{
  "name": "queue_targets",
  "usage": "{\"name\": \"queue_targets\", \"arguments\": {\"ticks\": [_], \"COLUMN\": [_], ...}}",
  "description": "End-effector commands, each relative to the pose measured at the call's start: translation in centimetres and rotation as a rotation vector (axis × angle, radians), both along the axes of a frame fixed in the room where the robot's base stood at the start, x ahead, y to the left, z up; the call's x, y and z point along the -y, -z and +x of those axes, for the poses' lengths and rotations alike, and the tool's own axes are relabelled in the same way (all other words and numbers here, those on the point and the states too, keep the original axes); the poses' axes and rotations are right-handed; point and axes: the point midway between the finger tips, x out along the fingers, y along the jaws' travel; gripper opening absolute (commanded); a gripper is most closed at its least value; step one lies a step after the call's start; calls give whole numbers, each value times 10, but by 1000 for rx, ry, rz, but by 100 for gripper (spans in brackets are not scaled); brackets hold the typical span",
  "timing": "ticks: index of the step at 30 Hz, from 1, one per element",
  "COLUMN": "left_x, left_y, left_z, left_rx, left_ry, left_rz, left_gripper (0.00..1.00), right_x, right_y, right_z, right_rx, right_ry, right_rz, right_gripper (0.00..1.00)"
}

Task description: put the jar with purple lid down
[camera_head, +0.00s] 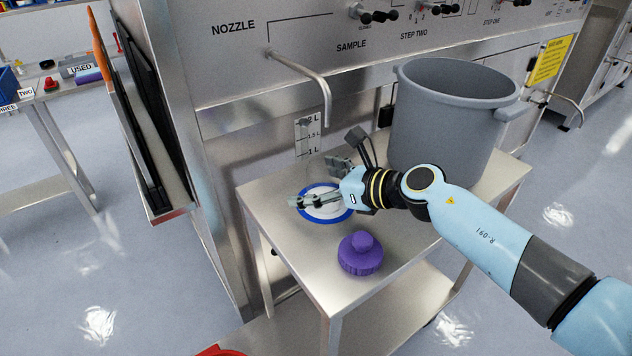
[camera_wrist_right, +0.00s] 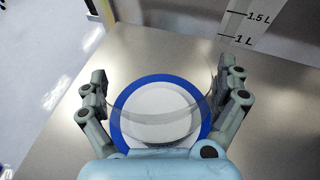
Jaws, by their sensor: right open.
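A clear glass jar (camera_wrist_right: 160,128) without a lid stands on the small steel table, over a white disc with a blue ring (camera_head: 322,217). The blue ring also shows in the right wrist view (camera_wrist_right: 150,79). My right gripper (camera_head: 318,182) is around the jar. In the right wrist view its two fingers (camera_wrist_right: 163,85) are spread, one on each side of the glass. The purple lid (camera_head: 360,254) lies apart from the jar, near the table's front edge. In the head view the jar is mostly hidden by my gripper. My left gripper is out of view.
A large grey pot (camera_head: 445,115) stands at the table's back right. A bent nozzle pipe (camera_head: 312,75) hangs from the steel machine above the table's back. A volume scale (camera_head: 308,137) is on the machine's wall. The table's front left is clear.

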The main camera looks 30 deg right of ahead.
Motion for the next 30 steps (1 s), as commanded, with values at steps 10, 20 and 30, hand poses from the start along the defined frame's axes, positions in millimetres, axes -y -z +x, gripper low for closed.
{"name": "queue_targets", "arguments": {"ticks": [10, 20, 30], "left_x": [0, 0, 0], "left_y": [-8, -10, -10], "left_z": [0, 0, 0], "left_rx": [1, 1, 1], "left_ry": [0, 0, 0], "left_rz": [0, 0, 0], "left_gripper": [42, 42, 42], "right_x": [17, 46, 52], "right_y": [-16, -41, -48], "right_z": [-32, -87, -99], "right_rx": [-1, -2, 1], "right_ry": [-2, -2, 0], "right_rz": [-6, -3, 0], "right_gripper": [100, 100, 100]}}
